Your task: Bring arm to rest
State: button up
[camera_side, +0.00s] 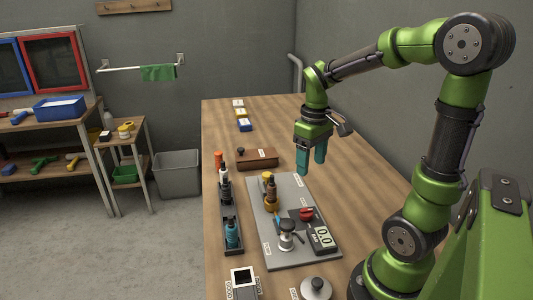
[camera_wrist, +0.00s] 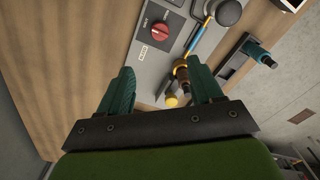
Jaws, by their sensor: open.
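My gripper (camera_side: 311,167) hangs above the wooden table, its two teal fingers pointing down and spread apart. It is above and beyond the far right corner of the grey board (camera_side: 262,250). In the wrist view my gripper (camera_wrist: 161,78) is open with nothing held between the fingers. My green arm reaches in from the right of the side view.
The table's right part is clear.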

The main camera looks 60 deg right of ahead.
jog(key=shift+r, duration=0.55)
jog(key=s+a+r+m+t+y, duration=0.1)
jog(key=a+r+t, duration=0.1)
jog(key=a, duration=0.6)
jog(key=s+a+r+m+t+y, duration=0.1)
jog(key=a+r+t, duration=0.2)
jog(key=a+t, duration=0.2)
jog(key=a, duration=0.3)
jog(key=shift+s+r, duration=0.3)
